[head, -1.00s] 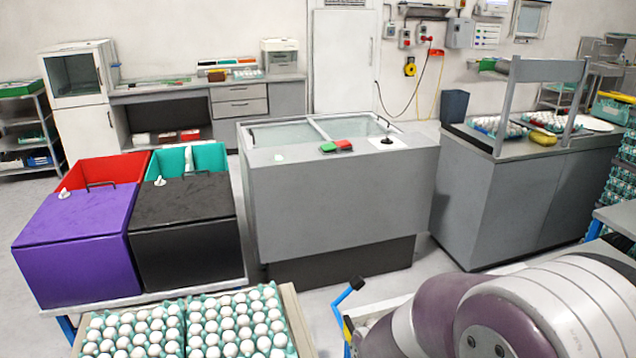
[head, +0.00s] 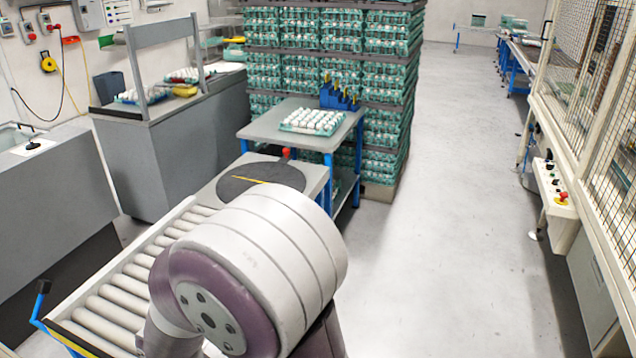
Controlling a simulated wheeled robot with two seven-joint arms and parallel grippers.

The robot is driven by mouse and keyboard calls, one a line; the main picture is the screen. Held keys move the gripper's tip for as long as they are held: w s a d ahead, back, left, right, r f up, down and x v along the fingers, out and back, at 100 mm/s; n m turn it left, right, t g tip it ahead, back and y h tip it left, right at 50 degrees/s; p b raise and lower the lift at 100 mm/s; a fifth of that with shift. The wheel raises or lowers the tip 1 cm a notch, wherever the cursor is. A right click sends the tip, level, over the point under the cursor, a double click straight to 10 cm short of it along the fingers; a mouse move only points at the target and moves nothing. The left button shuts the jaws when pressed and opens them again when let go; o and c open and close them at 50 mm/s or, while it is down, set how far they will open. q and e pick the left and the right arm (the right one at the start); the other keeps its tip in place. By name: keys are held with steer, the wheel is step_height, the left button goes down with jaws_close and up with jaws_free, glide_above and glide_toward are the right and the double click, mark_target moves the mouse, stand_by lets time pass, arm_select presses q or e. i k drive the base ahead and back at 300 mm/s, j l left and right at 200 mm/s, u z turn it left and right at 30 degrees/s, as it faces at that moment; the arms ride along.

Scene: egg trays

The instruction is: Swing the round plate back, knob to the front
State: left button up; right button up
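The round plate (head: 232,184) is a dark grey disc set in a pale square top at the far end of a roller conveyor. A yellow line runs on its surface. A red knob (head: 286,153) stands at its far edge, on the side toward the blue-legged table. One of my arm links covers the near part of the plate. Neither of my grippers shows in the head view.
The roller conveyor (head: 118,310) runs from the plate toward the lower left. A blue-legged table (head: 262,125) with an egg tray (head: 312,121) stands just behind the plate. Stacked egg trays (head: 388,120) rise beyond it. The floor (head: 450,200) to the right is clear.

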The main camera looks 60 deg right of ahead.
mark_target(237, 181)
steer(key=i+j+z, duration=0.1)
steer(key=z, duration=0.3)
steer(key=j+z, duration=0.25)
steer(key=z, duration=0.15)
steer(key=i+j+z, duration=0.1)
steer(key=z, duration=0.35)
steer(key=j+z, duration=0.55)
steer(key=z, duration=0.25)
steer(key=i+l+u, duration=0.15)
steer(key=i, duration=0.15)
steer(key=i+l+z, duration=0.55)
steer(key=z, duration=0.25)
steer(key=i+u, duration=0.1)
steer(key=i, duration=0.65)
steer(key=i+l, duration=0.2)
steer(key=i, duration=0.5)
steer(key=i+l+u, duration=0.15)
steer(key=i, duration=0.55)
